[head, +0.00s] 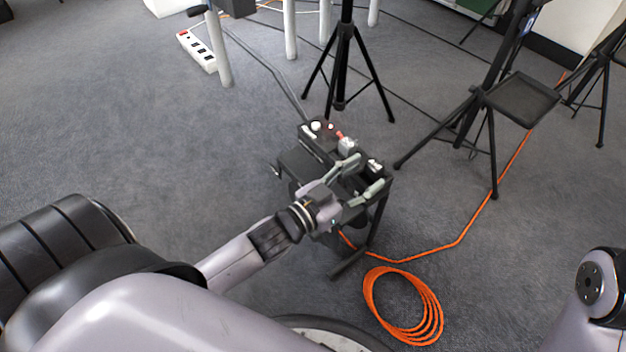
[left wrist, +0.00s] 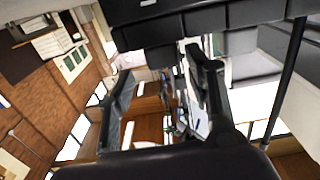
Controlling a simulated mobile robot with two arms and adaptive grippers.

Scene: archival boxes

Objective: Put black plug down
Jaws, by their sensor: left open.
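My left gripper (head: 362,177) is over the right part of a small black stand (head: 294,164) in the head view. Its two fingers are spread apart, and nothing is clearly seen between them. In the left wrist view the open fingers (left wrist: 162,95) frame a distant part of the room. I cannot make out the black plug; dark shapes on the stand blend together, and my gripper and wrist hide part of its top.
The stand holds small white, red and grey items (head: 347,145) along its far side. A coiled orange cable (head: 403,305) lies on the floor in front. Black tripods (head: 342,100) stand behind and right. A power strip (head: 197,50) lies at the back left.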

